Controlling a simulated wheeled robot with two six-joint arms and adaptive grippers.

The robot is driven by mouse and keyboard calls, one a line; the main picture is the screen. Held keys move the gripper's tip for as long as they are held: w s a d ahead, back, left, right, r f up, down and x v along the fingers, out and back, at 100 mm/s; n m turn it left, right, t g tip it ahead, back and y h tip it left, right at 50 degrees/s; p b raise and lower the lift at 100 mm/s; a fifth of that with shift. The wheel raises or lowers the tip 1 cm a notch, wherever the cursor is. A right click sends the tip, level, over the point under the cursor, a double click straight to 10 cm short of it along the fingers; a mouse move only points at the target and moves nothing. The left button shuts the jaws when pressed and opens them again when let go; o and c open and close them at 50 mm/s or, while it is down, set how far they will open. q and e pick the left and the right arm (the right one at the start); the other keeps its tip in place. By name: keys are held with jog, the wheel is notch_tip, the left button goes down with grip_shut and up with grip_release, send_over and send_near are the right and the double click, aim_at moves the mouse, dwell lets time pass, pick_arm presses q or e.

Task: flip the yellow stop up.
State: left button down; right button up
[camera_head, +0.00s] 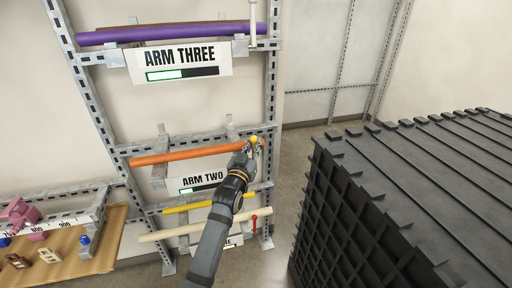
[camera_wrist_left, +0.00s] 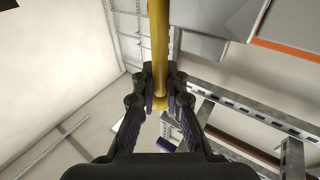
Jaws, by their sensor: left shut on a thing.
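The yellow stop (camera_head: 254,139) is at the right end of the middle rack level, by the end of the orange pipe (camera_head: 190,154). In the head view only a small part of it shows above my left gripper (camera_head: 250,147). In the left wrist view the yellow stop (camera_wrist_left: 159,40) is a long bar running down from the top edge between the fingers. My left gripper (camera_wrist_left: 159,90) is shut on it near its end. The head view hides most of the stop, so its tilt is hard to tell. My right gripper is not in view.
A metal rack (camera_head: 95,110) holds pipes on several levels, with an ARM TWO sign (camera_head: 203,180) below the orange pipe. A white stop (camera_head: 253,20) stands above and a red one (camera_head: 254,222) sits below. A large dark crate (camera_head: 350,215) stands right of my arm.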

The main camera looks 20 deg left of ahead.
pick_arm(q)
jog(key=c, duration=1.4)
grip_release()
jog(key=shift+a+r, duration=0.1)
jog(key=shift+r, duration=0.3)
jog(key=shift+s, duration=0.15)
jog(key=shift+f, duration=0.1)
jog(key=shift+s+f, duration=0.1)
jog(key=s, duration=0.4)
jog(key=s+f, duration=0.1)
jog(key=s, duration=0.6)
jog(key=shift+s+f, duration=0.2)
jog(key=shift+s, duration=0.15)
